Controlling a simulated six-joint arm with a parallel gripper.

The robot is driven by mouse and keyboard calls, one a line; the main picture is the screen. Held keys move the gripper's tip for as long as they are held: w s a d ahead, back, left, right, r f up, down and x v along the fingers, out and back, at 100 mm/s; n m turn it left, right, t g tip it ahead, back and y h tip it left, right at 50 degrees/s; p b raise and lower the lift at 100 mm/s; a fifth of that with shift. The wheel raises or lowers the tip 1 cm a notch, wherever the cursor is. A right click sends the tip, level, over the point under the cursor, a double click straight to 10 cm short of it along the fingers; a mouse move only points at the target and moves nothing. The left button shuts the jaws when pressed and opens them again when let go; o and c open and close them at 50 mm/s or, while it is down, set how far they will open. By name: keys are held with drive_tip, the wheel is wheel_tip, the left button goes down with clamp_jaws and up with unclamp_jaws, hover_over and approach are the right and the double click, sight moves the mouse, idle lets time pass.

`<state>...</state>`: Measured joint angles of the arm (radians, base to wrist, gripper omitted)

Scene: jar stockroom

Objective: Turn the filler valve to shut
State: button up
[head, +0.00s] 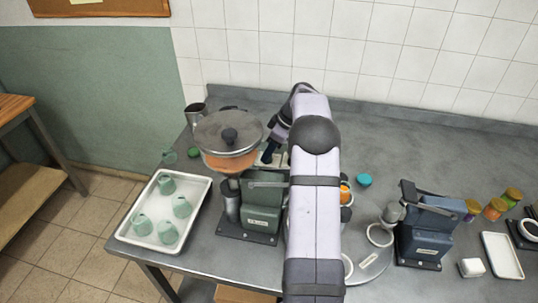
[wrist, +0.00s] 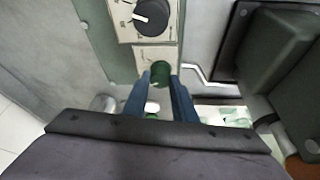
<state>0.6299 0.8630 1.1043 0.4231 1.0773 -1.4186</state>
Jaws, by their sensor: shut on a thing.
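The filler (head: 262,200) is a dark green machine with a lidded hopper (head: 228,140) of orange contents. In the wrist view, a dark green round knob (wrist: 160,70) sits on a small beige panel (wrist: 150,52). My gripper (wrist: 160,84) has its two blue fingers on either side of this knob, shut on it. Whether this knob is the filler valve I cannot tell for sure. A black dial with a white pointer (wrist: 152,16) is on the cream plate beyond it. In the head view my gripper (head: 269,152) is behind the hopper's right side, its tips partly hidden.
A white tray (head: 125,236) with several green cups stands at the left. A metal jug (head: 195,114) is behind the hopper. A blue machine (head: 420,238), small jars (head: 495,208) and a white tray (head: 502,256) are at the right. My arm hides the counter's middle.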

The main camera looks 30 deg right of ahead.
drive_tip(key=n+g+y+p, duration=0.1)
drive_tip(key=n+p, duration=0.1)
drive_tip(key=n, duration=0.2)
drive_tip(key=shift+w+d+r, duration=0.1)
drive_tip(key=shift+d, duration=0.05)
idle(0.4)
drive_tip(key=o, duration=1)
drive_tip(key=shift+o, duration=0.2)
drive_tip(key=v, duration=0.7)
drive_tip(key=shift+b, duration=0.45)
drive_tip(key=shift+d+r, duration=0.1)
